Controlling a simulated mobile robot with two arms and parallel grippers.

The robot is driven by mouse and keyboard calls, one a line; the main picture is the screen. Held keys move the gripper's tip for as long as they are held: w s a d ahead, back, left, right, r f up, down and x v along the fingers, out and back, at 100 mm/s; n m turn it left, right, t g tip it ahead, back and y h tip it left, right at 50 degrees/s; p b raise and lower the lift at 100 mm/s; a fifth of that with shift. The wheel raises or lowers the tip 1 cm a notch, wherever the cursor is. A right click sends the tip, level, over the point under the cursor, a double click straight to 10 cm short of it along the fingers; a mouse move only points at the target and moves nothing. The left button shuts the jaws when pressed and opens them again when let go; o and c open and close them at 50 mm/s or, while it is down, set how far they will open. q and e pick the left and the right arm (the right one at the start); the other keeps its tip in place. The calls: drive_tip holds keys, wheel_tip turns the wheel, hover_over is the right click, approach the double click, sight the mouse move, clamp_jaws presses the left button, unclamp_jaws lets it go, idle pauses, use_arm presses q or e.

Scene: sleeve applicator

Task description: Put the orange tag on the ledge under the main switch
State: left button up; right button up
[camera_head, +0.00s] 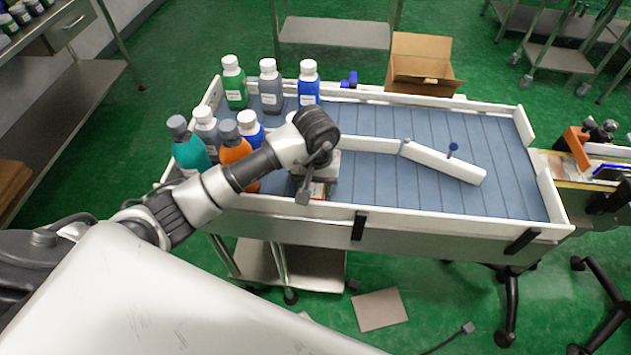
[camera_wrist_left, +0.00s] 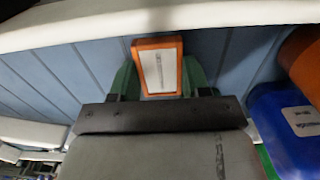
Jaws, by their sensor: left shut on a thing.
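The orange tag (camera_wrist_left: 158,68) has an orange frame and a pale face. In the left wrist view it stands between the two green fingers of my left gripper (camera_wrist_left: 159,82), which is shut on it. In the head view my left gripper (camera_head: 314,181) is over the near left part of the conveyor table, and a small orange-red patch of the tag (camera_head: 318,191) shows just below it. My right gripper is out of view. I cannot make out the main switch or its ledge in either view.
The blue slatted conveyor (camera_head: 480,207) has raised white side rails. Several bottles crowd its left end, including an orange bottle (camera_head: 232,153) close to my left arm. A white guide bar (camera_head: 443,161) crosses the middle. An open cardboard box (camera_head: 420,62) stands behind.

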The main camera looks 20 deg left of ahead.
use_arm(q)
drive_tip(key=o, duration=0.9)
drive_tip(key=shift+f, duration=0.1)
